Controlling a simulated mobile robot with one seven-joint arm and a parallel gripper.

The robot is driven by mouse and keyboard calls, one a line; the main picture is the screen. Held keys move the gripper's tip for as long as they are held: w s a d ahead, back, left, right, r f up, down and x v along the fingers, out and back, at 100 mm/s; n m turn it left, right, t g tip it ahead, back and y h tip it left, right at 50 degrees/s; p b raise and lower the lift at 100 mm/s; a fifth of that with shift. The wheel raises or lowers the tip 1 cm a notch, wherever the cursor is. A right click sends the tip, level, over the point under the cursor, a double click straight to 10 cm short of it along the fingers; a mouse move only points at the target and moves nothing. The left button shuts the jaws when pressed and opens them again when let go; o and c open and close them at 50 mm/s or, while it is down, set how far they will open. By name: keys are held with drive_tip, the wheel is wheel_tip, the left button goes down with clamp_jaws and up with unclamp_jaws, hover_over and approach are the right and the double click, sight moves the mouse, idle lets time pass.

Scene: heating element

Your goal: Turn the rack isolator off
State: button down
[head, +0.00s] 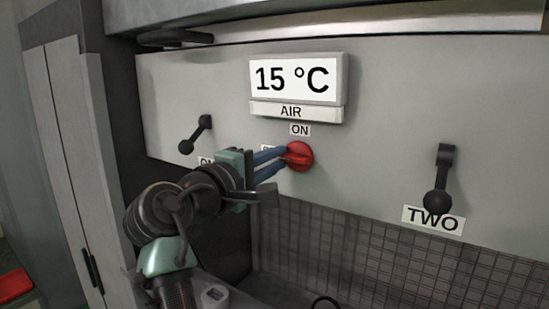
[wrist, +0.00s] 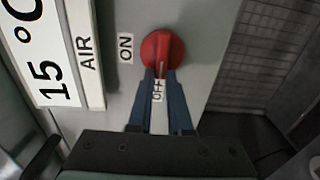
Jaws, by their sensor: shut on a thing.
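The rack isolator is a red round knob (head: 300,156) with a raised grip bar, on the grey panel below the AIR display. The ON label (head: 300,130) is above it, and a partly hidden OFF label is at its left. In the wrist view, the knob (wrist: 163,48) has its bar lying along the line to the OFF label (wrist: 158,91), with a pale mark at that end. The ON label (wrist: 126,48) is off to the side. My gripper (head: 282,160) reaches in from the left, its blue fingers (wrist: 160,76) shut on the knob's bar.
The display (head: 293,79) reads 15 °C. A black lever (head: 196,134) is left of the knob, above a label my arm partly covers. Another lever (head: 441,180) hangs at the right above the TWO label (head: 432,220). Dark mesh (head: 380,255) lies below the panel.

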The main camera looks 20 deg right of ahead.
drive_tip(key=c, duration=0.8)
unclamp_jaws()
drive_tip(key=shift+c, duration=0.2)
drive_tip(key=shift+a, duration=0.1)
drive_tip(key=shift+s+a+f+b, duration=0.1)
drive_tip(key=shift+s+a+b, duration=0.15)
drive_tip(key=shift+b, duration=0.1)
drive_tip(key=b+v, duration=0.6)
drive_tip(key=v, duration=0.6)
drive_tip(key=shift+s, duration=0.1)
